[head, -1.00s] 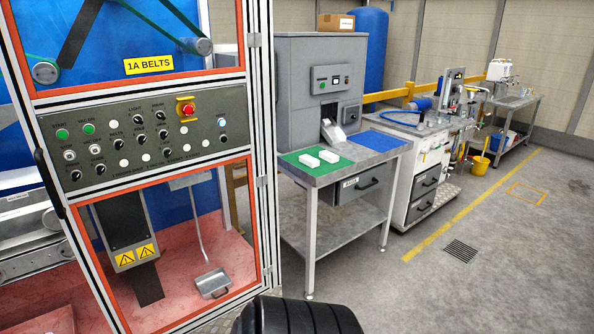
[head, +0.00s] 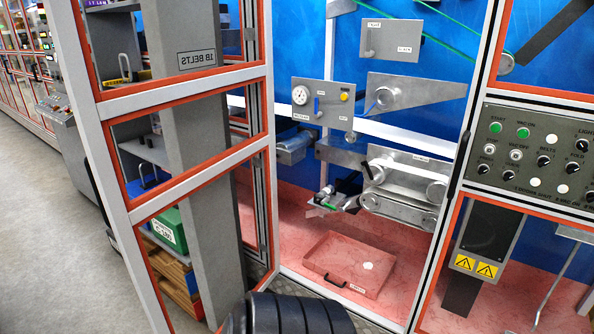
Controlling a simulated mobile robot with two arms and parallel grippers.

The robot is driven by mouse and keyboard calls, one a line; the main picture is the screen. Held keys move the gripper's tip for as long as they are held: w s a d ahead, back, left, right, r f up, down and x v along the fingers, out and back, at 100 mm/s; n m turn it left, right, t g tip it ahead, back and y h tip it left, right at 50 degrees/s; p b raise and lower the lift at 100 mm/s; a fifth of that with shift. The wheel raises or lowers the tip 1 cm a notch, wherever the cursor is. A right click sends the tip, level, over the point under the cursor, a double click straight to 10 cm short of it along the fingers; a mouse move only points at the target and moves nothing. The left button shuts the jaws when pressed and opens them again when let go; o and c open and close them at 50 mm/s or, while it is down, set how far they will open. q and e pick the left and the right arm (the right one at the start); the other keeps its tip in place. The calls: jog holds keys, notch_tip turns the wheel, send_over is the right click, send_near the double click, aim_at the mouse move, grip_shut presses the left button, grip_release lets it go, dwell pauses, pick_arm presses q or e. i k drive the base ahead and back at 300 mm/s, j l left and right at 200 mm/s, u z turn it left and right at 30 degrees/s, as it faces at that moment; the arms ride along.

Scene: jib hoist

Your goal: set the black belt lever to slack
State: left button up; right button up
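No lever that I can make out as the black belt lever shows clearly. Part of a wide black belt (head: 545,35) runs across the blue back wall at the top right. A green belt (head: 450,22) runs above. Neither of my grippers is in view.
A control panel (head: 530,155) with knobs is at right. A red tray (head: 352,264) lies on the bay floor. Metal rollers (head: 405,190) stand behind it. Grey floor (head: 40,230) is free at far left.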

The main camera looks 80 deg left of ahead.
aim_at(374, 173)
jog(key=u, duration=2.1)
jog(key=i+u, duration=0.3)
jog(key=i, duration=0.2)
jog(key=i+l+u, duration=0.1)
jog(key=i+u, duration=0.15)
jog(key=i, duration=0.3)
jog(key=i+l+u, duration=0.15)
jog(key=i+u, duration=0.15)
jog(key=i, duration=0.2)
jog(key=i+l+u, duration=0.3)
jog(key=i+l, duration=0.05)
jog(key=i, duration=0.1)
